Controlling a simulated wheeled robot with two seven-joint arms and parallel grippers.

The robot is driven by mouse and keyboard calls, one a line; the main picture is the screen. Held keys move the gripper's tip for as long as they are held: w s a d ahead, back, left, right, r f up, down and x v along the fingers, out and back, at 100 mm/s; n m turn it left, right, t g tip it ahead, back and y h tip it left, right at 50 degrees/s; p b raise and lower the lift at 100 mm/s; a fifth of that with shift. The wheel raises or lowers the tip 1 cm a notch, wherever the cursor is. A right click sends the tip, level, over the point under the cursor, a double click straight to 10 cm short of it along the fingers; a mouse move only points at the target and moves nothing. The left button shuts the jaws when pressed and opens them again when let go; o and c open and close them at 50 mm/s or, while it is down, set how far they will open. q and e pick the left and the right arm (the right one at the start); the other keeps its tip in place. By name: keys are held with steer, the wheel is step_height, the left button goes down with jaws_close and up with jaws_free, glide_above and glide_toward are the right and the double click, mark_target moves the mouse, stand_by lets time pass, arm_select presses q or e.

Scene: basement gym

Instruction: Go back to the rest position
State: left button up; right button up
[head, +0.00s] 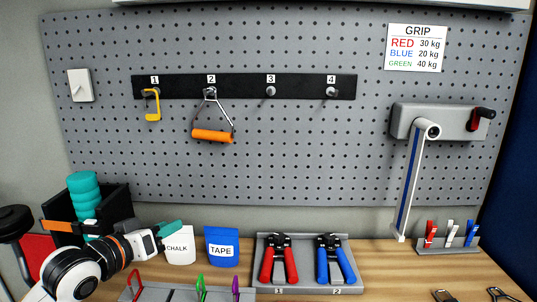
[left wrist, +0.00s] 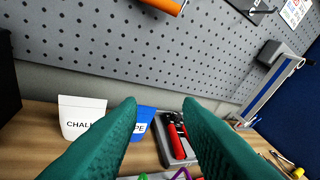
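My left gripper (head: 170,232) reaches in from the lower left, low over the workbench in front of the white chalk pouch (head: 180,249). In the left wrist view its two teal fingers (left wrist: 160,108) stand apart with nothing between them. Through the gap I see part of the blue tape pouch (left wrist: 143,121) and the red-handled grip tool (left wrist: 177,138). The chalk pouch is to the left of the fingers there. My right gripper does not show in either view.
A grey tray (head: 263,265) holds the red and blue (head: 328,262) tools. A black bin (head: 118,204) stands behind my left arm. A grey rack (head: 140,291) with coloured clips is at the front. A pegboard (head: 300,150) carries an orange handle (head: 212,136) and a lever arm (head: 412,185).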

arm_select(q)
steer(key=s+d+f+g+y, duration=0.1)
steer(key=s+f+g, duration=0.1)
steer(key=s+f, duration=0.35)
steer(key=s+d+f+m+g+y, duration=0.1)
steer(key=s+f, duration=0.1)
steer(key=f, duration=0.6)
steer(key=s+d+f+g+y, duration=0.1)
steer(key=s+f+g, duration=0.1)
steer(key=s+f, duration=0.35)
steer(key=s+a+f+g+y, duration=0.1)
steer(key=s+f+g+y, duration=0.15)
steer(key=s+f, duration=0.55)
steer(key=s+a+f+g+y, duration=0.1)
steer(key=s+f+g, duration=0.25)
steer(key=s, duration=0.75)
step_height(320, 180, down, 28)
steer(key=s+g, duration=0.1)
steer(key=s, duration=0.1)
steer(key=s+a+f+m+g, duration=0.1)
steer(key=s+a+f, duration=0.2)
steer(key=s+f, duration=1.1)
steer(key=shift+s+f, duration=0.4)
steer(key=shift+s, duration=0.5)
